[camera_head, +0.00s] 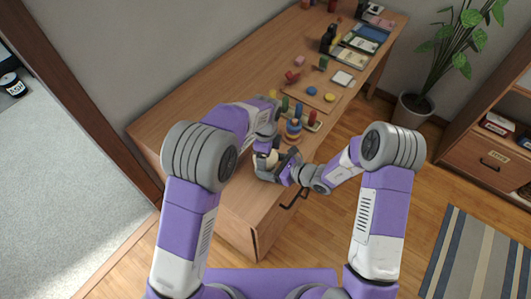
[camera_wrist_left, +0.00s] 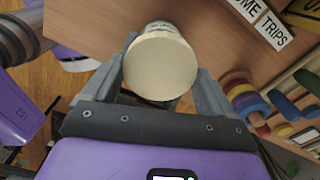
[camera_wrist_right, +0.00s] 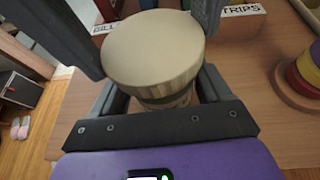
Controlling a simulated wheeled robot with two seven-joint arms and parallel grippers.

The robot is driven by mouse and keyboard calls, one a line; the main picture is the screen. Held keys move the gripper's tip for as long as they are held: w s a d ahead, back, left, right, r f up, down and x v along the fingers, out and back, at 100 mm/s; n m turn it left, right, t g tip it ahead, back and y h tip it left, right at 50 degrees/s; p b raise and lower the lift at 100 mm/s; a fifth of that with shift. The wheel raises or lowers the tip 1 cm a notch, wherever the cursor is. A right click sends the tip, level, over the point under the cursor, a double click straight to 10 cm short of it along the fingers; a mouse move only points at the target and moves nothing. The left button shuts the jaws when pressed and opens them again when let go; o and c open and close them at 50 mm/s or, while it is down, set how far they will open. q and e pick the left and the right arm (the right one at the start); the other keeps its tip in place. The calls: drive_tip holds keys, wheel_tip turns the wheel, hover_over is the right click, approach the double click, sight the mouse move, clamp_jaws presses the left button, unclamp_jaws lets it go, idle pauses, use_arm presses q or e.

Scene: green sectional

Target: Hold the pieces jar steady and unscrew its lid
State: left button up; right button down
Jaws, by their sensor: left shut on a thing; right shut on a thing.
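The pieces jar (camera_wrist_right: 168,101) stands at the near end of the wooden desk, mostly hidden between my two grippers. Its round cream lid (camera_head: 272,157) is on top; it also shows large in the left wrist view (camera_wrist_left: 160,66) and the right wrist view (camera_wrist_right: 152,48). My left gripper (camera_head: 266,146) comes down from above and is shut at the lid, its fingers on either side. My right gripper (camera_head: 281,172) comes in from the right and is shut on the jar's body just below the lid. The exact finger contacts are partly hidden.
A ring stacker (camera_head: 293,131) and coloured pegs (camera_head: 312,117) stand close behind the grippers. Blocks and game boxes (camera_head: 365,40) lie farther along the desk (camera_head: 222,86). The desk's front edge is near my right gripper.

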use_arm(q)
drive_tip(key=n, duration=0.7)
drive_tip(key=shift+n, duration=0.4)
drive_tip(key=n, duration=1.4)
drive_tip(key=shift+r, duration=0.1)
drive_tip(key=n, duration=1.4)
drive_tip(key=shift+n, duration=0.3)
drive_tip(key=n, duration=0.9)
drive_tip(key=shift+r, duration=0.25)
